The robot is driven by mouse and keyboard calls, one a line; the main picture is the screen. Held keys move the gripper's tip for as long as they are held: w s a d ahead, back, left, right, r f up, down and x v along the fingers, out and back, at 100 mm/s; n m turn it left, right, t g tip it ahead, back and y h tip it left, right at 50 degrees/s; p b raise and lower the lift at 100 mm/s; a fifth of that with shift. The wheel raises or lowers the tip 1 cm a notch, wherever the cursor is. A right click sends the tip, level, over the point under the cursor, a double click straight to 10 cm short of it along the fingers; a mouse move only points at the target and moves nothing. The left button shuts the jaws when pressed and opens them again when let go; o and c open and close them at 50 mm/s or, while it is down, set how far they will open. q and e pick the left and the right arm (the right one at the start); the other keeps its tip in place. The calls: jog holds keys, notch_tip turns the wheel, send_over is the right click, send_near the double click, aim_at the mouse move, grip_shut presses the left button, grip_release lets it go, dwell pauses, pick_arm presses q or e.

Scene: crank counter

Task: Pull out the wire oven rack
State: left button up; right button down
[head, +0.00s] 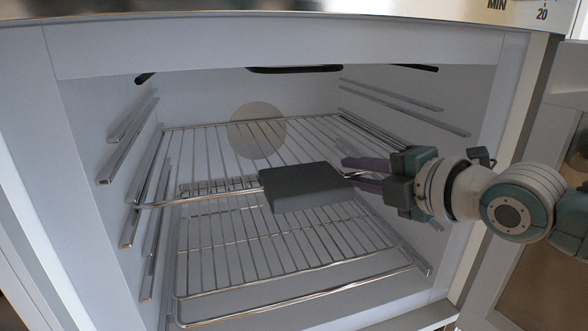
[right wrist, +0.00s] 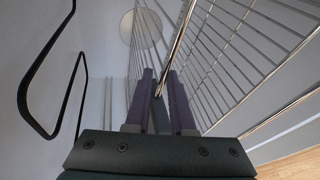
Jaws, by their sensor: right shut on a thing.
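The wire oven rack (head: 230,145) sits on the side rails in the upper part of the open oven. Its front bar (head: 190,200) carries a dark grey block (head: 305,188) near the middle. My right gripper (head: 362,174) reaches in from the right, its purple fingers at the right end of the block. In the right wrist view, the fingers (right wrist: 160,102) are close together with a dark piece between them, and the rack wires (right wrist: 235,50) run beside them. The exact contact is partly hidden. My left gripper is not in view.
A second wire rack (head: 290,290) lies lower in the oven. Side rails (head: 130,140) line both walls, and a heating element (head: 295,69) hangs under the roof. The open oven door (head: 570,95) stands at the right, near my right arm.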

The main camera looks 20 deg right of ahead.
dwell(0.9)
jog(key=c, duration=1.3)
grip_release()
jog(key=shift+c, duration=0.2)
grip_shut()
jog(key=shift+s+p, duration=0.5)
jog(key=shift+p, duration=0.05)
jog(key=shift+s, duration=0.1)
